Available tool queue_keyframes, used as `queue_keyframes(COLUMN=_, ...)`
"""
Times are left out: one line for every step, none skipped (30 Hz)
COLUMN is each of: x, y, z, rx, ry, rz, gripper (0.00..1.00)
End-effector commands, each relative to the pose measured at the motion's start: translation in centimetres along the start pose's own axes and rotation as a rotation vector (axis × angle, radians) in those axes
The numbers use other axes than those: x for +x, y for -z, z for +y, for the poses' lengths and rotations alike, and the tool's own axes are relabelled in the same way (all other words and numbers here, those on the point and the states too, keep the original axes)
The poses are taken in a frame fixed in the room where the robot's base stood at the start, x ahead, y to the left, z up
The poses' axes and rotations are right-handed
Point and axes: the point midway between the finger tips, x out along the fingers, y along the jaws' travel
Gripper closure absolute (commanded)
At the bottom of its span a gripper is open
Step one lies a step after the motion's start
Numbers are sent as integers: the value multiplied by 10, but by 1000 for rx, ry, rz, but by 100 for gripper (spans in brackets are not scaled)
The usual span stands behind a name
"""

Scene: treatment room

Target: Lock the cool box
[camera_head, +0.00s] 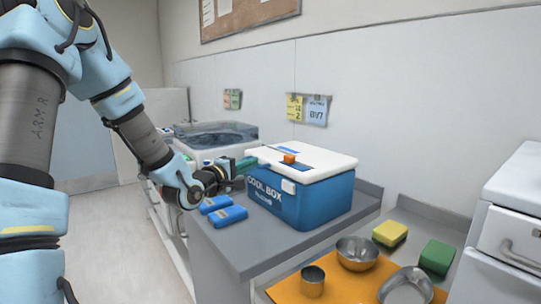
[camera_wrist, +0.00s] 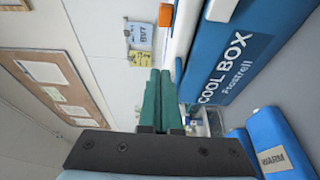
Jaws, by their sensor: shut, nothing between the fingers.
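The cool box (camera_head: 300,204) is blue with a white lid (camera_head: 305,160) and stands on the grey counter. The lid lies on top of the box. An orange part (camera_head: 289,158) is on the lid and a small white tab (camera_head: 288,186) is on the box front below the lid edge. My gripper (camera_head: 247,164) is at the left end of the box, near the lid edge, its green fingers shut and empty. In the wrist view the shut fingers (camera_wrist: 160,82) are beside the lettered side of the cool box (camera_wrist: 222,65); contact cannot be told. The orange part (camera_wrist: 166,14) shows beyond the fingertips.
Two blue packs (camera_head: 227,215) lie on the counter in front of the box; one reads "WARM" in the wrist view (camera_wrist: 272,158). A basin (camera_head: 215,134) is behind my gripper. Metal bowls (camera_head: 357,254), an orange mat (camera_head: 345,285) and sponges (camera_head: 390,232) are at front right.

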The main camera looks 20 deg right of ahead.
Motion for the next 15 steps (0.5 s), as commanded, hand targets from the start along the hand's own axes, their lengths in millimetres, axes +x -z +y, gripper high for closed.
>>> queue_keyframes(x=0, y=0, z=1, rx=-6, ry=-5, rz=-2, gripper=100)
queue_keyframes(x=0, y=0, z=1, rx=-7, ry=-6, rz=-2, gripper=100)
queue_keyframes(x=0, y=0, z=1, rx=-7, ry=-6, rz=-2, gripper=100)
queue_keyframes(x=0, y=0, z=1, rx=-6, ry=-6, rz=-2, gripper=100)
queue_keyframes(x=0, y=0, z=1, rx=-6, ry=-5, rz=-1, gripper=100)
queue_keyframes(x=0, y=0, z=1, rx=-6, ry=-5, rz=-1, gripper=100)
queue_keyframes(x=0, y=0, z=1, rx=-5, ry=-5, rz=-1, gripper=100)
queue_keyframes(x=0, y=0, z=1, rx=-5, ry=-5, rz=-1, gripper=100)
queue_keyframes(x=0, y=0, z=1, rx=-5, ry=-4, rz=-1, gripper=100)
queue_keyframes(x=1, y=0, z=1, rx=-5, ry=-4, rz=-1, gripper=100)
queue_keyframes(x=2, y=0, z=1, rx=-4, ry=-4, rz=-1, gripper=100)
queue_keyframes(x=4, y=0, z=1, rx=-4, ry=-4, rz=-1, gripper=100)
queue_keyframes(x=7, y=0, z=2, rx=-4, ry=-5, rz=-1, gripper=100)
queue_keyframes(x=9, y=0, z=2, rx=-5, ry=-5, rz=-1, gripper=100)
queue_keyframes(x=14, y=0, z=2, rx=-4, ry=-5, rz=-1, gripper=100)
